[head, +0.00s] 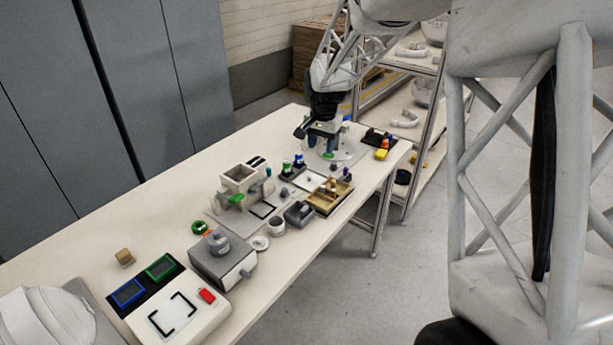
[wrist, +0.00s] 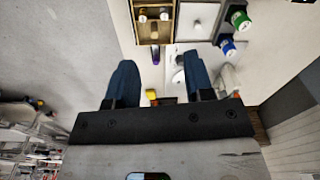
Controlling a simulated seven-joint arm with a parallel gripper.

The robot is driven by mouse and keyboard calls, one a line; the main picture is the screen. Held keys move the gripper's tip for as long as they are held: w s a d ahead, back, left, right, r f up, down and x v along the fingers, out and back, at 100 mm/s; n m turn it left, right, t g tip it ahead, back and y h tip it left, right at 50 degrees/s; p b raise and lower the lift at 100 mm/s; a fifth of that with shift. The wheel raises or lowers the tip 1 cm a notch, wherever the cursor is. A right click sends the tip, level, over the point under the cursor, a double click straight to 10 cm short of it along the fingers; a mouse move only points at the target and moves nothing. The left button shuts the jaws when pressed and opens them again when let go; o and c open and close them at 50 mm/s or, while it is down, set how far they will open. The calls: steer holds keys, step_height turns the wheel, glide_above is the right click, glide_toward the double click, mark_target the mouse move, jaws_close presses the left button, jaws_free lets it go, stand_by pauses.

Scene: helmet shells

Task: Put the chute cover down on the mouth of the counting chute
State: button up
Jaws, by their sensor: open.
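My gripper (head: 325,143) is over the far part of the table, past the beige machine. In the wrist view its two blue fingers (wrist: 158,83) stand wide apart with nothing held between them. The beige machine (head: 232,190) has a square open mouth on top and a green tab in front; it looks like the counting chute. I cannot say for sure which piece is the chute cover. A small purple piece (wrist: 155,56) lies just beyond the fingers in the wrist view. A small grey knobbed piece (wrist: 197,27) sits on a white plate.
A wooden tray (head: 318,208) with pegs, a grey holder (head: 299,213) and a white cup (head: 277,224) stand near the front edge. Green and blue bottles (wrist: 238,18) (wrist: 227,46) are close to my gripper. A grey box (head: 222,265) stands nearer. The table's back left is clear.

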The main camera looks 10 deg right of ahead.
steer(key=m, duration=0.2)
glide_above(309, 175)
steer(key=shift+g, duration=0.3)
step_height(309, 175, down, 13)
steer(key=shift+d+r, duration=0.1)
steer(key=shift+r, duration=0.1)
steer(key=shift+f, duration=1.25)
steer(key=shift+f, duration=2.6)
jaws_close()
